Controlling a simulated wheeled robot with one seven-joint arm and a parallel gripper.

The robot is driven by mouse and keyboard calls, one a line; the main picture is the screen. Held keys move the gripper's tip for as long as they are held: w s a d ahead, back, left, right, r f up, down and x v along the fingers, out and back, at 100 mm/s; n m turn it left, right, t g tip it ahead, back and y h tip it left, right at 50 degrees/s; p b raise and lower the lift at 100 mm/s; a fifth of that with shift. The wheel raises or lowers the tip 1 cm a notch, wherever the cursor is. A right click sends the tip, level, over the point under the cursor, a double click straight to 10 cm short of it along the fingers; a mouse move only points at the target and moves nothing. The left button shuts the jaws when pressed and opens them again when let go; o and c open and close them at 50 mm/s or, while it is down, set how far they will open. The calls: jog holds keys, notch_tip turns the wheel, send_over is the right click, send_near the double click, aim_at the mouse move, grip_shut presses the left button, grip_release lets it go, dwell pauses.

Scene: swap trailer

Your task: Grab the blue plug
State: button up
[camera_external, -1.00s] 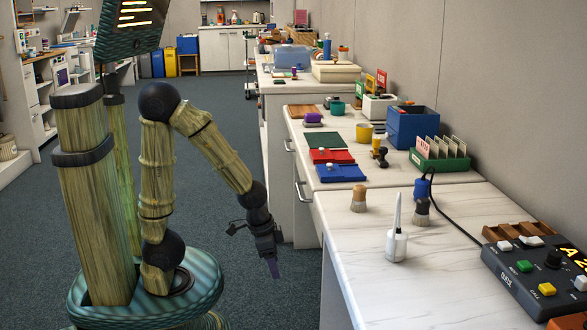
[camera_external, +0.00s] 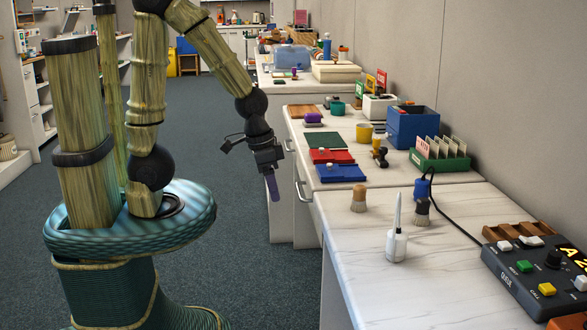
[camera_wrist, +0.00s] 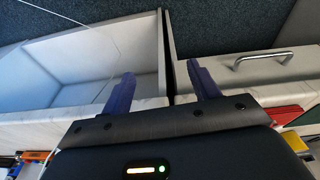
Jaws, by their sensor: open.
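The blue plug (camera_external: 421,187) appears to be the small blue piece on the near white counter in the external view. A dark cable arches by its top and runs toward the control box. The plug is not seen in the wrist view.
The control box (camera_external: 535,275) is at right. A blue tray (camera_external: 341,173) lies on the counter behind. A drawer handle (camera_wrist: 264,57) and an open white drawer-like space (camera_wrist: 95,60) show below my wrist.

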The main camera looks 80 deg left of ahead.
aim_at(422, 191)
notch_tip(422, 191, up, 9)
jog(key=w+d+n+g+h+p, duration=0.1)
jog(key=d+n+h+p, duration=0.1)
jog(key=n+p, duration=0.5)
jog(key=w+n+t+h+p, duration=0.1)
jog(key=w+n+h, duration=0.1)
jog(key=w+n, duration=0.2)
jog(key=w+d+f+n+t+h+p, duration=0.1)
jog(key=w+n+h, duration=0.1)
jog(key=w+n, duration=0.2)
jog(key=w+d+f+n+t+h+p, duration=0.1)
jog(key=w+n+h, duration=0.2)
jog(key=w, duration=0.4)
jog(key=shift+d+n+t, duration=0.2)
jog(key=shift+n+t, duration=0.1)
jog(key=shift+n, duration=0.5)
jog(key=w+a+n+t, duration=0.5)
jog(key=w+n, duration=0.1)
jog(key=w, duration=0.2)
jog(key=shift+f+n, duration=0.15)
jog(key=shift+n, duration=0.25)
jog(key=shift+a, duration=0.1)
jog(key=x, duration=1.2)
jog(key=shift+s+p, duration=0.1)
jog(key=shift+p, duration=0.25)
jog(key=shift+f, duration=0.1)
